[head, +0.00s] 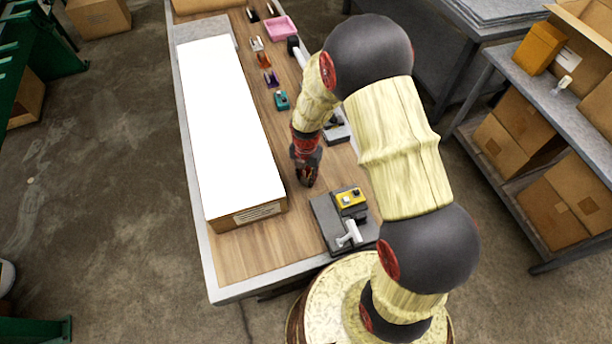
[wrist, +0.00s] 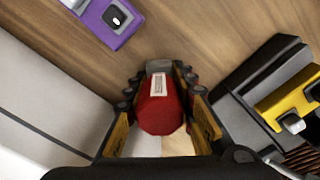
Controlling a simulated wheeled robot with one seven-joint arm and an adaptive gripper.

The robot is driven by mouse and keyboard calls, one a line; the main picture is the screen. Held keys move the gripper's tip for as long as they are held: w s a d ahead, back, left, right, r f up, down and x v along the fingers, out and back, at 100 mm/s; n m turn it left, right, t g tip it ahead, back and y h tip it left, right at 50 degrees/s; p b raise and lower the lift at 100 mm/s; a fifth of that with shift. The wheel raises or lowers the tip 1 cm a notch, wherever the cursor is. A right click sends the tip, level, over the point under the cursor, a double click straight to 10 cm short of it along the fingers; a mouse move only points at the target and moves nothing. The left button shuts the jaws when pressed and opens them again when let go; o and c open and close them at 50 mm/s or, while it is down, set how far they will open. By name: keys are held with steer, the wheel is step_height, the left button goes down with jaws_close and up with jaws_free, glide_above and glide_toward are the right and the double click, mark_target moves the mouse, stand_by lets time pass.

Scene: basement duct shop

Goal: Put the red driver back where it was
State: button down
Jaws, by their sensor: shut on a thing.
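In the wrist view my gripper (wrist: 160,92) is shut on the red driver (wrist: 160,115), its two fingers on either side of the red body. A pale label strip runs along its upper face, and a grey part shows at its far end. In the head view my gripper (head: 307,178) points down over the wooden table top, between the long white box and a dark grey base with a yellow-topped tool. I cannot make out the red driver in the head view, nor tell whether it touches the table.
The long white box (head: 225,115) lies along the table's left. The yellow-topped tool (head: 350,198) sits on the dark base (head: 326,213), also on the wrist view's right. Purple (head: 271,78), orange (head: 263,60) and teal (head: 281,101) items and a pink tray (head: 281,27) stand further back.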

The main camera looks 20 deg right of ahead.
steer(key=c, duration=1.5)
jaws_free()
steer(key=shift+f, duration=0.1)
step_height(320, 180, up, 12)
steer(key=shift+p, duration=0.95)
steer(key=s+r+m+t, duration=0.1)
steer(key=s+r+m, duration=0.2)
steer(key=r+m, duration=0.5)
steer(key=s+r+m+t, duration=0.2)
steer(key=s+r+m, duration=0.2)
steer(key=r, duration=0.7)
steer(key=s+r+m+t, duration=0.2)
steer(key=s+r+m, duration=0.8)
steer(key=s+m, duration=0.3)
steer(key=shift+s+d+m+t, duration=0.15)
steer(key=shift+m+t, duration=0.15)
steer(key=shift+m, duration=0.6)
